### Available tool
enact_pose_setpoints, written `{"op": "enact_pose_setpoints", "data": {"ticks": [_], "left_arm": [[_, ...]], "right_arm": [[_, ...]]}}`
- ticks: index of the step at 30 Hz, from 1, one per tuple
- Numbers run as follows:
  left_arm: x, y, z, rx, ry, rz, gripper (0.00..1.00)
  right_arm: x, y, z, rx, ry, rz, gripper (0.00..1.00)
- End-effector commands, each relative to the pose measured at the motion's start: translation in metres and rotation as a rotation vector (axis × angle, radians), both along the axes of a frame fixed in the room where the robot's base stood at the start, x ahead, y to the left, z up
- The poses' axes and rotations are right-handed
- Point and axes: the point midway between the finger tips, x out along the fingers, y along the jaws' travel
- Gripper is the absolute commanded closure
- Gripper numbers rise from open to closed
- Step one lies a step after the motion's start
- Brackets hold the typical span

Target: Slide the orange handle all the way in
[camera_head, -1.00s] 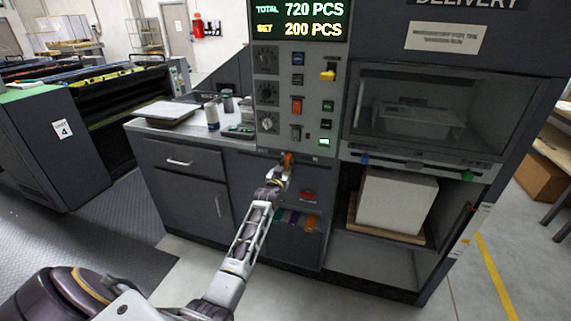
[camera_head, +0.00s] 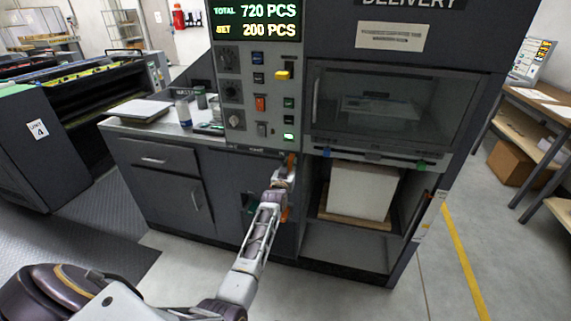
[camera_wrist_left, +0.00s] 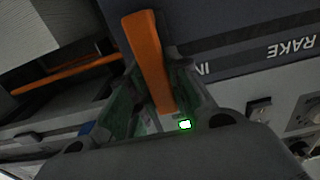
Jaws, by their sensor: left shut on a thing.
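The orange handle (camera_head: 291,160) is a small upright piece below the control panel, near the panel's right end and left of the delivery bay. My left gripper (camera_head: 288,170) is shut on it, with the arm reaching up from the lower left. In the left wrist view the orange handle (camera_wrist_left: 148,60) is a long bar running down between the two green-padded fingers (camera_wrist_left: 150,110). A dark strip with the letters "IN" and "RAKE" shows beside it there. The handle's mount is mostly hidden by my gripper. My right gripper is out of view.
The control panel (camera_head: 259,95) with several buttons and a lit green one is just above the gripper. A white paper stack (camera_head: 362,190) stands in the bay to the right. A second orange bar (camera_wrist_left: 65,73) shows in the left wrist view. Open floor lies in front.

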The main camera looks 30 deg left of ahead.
Motion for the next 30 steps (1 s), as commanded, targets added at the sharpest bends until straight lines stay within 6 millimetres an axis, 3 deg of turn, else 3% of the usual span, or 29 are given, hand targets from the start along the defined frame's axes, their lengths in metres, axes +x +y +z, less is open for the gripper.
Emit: {"op": "enact_pose_setpoints", "data": {"ticks": [14, 15, 19, 30], "left_arm": [[0.0017, -0.0063, 0.0004, 0.000, -0.001, -0.003, 1.00], [0.0017, -0.0065, 0.0004, 0.000, -0.001, -0.003, 0.77], [0.0016, -0.0059, 0.0004, 0.000, -0.001, -0.002, 0.60], [0.0007, -0.0036, 0.0003, 0.001, -0.001, 0.001, 0.59]], "right_arm": [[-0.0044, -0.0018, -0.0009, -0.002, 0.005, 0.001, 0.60], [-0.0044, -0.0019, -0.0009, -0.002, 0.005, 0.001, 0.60], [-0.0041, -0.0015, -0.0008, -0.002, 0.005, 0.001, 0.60], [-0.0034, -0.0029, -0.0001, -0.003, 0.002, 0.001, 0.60]]}}
